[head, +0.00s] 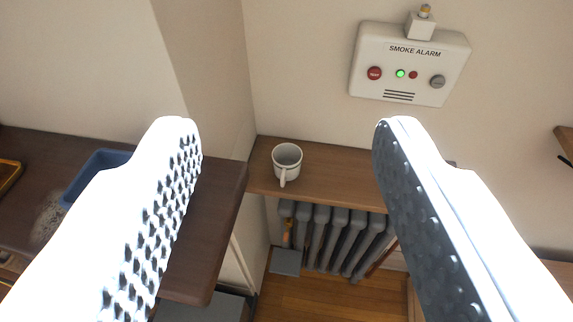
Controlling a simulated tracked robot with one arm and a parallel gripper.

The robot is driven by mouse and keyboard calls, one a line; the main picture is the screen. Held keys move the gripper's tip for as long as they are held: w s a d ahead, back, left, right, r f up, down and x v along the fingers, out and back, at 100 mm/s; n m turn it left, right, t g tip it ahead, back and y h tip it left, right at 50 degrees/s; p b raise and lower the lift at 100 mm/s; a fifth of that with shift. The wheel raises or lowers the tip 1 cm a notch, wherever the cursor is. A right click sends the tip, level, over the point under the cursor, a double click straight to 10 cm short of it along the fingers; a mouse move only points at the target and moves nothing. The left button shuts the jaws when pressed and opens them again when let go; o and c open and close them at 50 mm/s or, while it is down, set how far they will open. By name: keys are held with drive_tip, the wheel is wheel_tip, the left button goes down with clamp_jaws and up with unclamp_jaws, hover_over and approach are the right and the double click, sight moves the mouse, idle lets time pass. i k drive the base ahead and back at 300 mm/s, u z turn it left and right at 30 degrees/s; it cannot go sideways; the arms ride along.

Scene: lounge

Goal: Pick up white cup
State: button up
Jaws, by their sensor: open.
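The white cup (286,163) stands upright on a brown wooden shelf (340,183) against the wall, near the shelf's left end. Its handle points toward me, and its open top shows. My gripper (288,130) is open, with one finger on the left and one on the right of the picture. The cup appears between the two fingers but farther away, and neither finger touches it. Nothing is held.
A grey radiator (335,235) stands below the shelf. A dark wooden counter (215,215) on the left holds a blue tray (95,170). A smoke alarm box (410,62) is on the wall above right. Wooden floor (325,295) shows below.

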sight(286, 158)
drive_tip(key=u, duration=1.8)
drive_tip(key=k, duration=2.1)
drive_tip(key=z, duration=0.5)
drive_tip(key=i, duration=1)
drive_tip(key=u, duration=0.05)
